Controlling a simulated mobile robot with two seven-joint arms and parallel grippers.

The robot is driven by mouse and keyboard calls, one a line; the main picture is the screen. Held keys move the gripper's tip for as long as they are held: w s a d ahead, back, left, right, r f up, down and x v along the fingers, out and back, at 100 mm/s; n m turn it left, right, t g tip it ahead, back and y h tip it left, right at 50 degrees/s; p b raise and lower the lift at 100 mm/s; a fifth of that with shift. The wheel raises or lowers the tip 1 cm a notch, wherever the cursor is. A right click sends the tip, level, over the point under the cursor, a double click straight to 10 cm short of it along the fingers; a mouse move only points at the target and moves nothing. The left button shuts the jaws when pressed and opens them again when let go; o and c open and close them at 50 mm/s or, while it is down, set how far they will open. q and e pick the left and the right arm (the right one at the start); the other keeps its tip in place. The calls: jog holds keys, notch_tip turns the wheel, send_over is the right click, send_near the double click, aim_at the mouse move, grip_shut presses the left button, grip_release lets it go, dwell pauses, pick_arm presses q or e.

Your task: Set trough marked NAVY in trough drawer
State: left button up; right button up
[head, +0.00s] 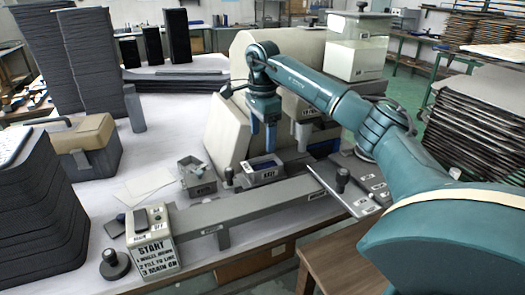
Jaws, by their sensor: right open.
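A small grey trough (264,176) with blue inside and a dark label on its front stands in front of the beige machine. Its label is too small to read for sure. A second grey open trough (198,183), also labelled, sits to its left. My right gripper (263,138) is open and empty, pointing down above the blue-filled trough, fingers apart from it. I cannot tell for sure which part is the trough drawer. My left gripper is out of view.
A long grey beam (250,203) runs across the table front, with a START box (152,240) at its left end. A knobbed plate (352,188) lies to the right. Tall dark stacks (35,215) fill the left. White table is free around the paper sheets (145,187).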

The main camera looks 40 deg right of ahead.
jog(key=shift+r, duration=1.75)
